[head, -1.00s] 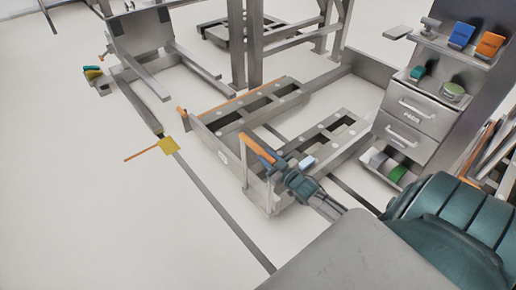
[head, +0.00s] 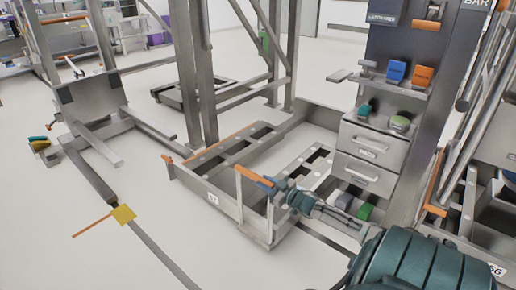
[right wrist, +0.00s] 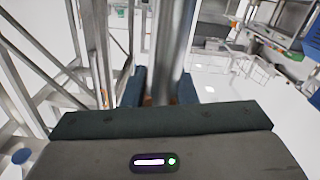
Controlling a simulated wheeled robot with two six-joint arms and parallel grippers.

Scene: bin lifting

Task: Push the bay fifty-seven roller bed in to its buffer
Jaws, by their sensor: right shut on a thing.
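The roller bed (head: 250,150) is a low grey frame with slatted roller decks, and a small plate on its near side appears to read 57. It has orange-topped handles, one at its left corner (head: 168,158) and one nearer me (head: 254,177). My right gripper (head: 272,184) is shut on the nearer handle at its orange bar. In the right wrist view, the blue fingers (right wrist: 160,92) stand either side of a grey post, with a bit of orange low between them. My left gripper is out of view.
A yellow plate with an orange rod (head: 123,214) sits on the floor rail left of the bed. A drawer cabinet (head: 372,160) stands close right. Steel uprights (head: 197,80) rise behind the bed. The floor at left is open.

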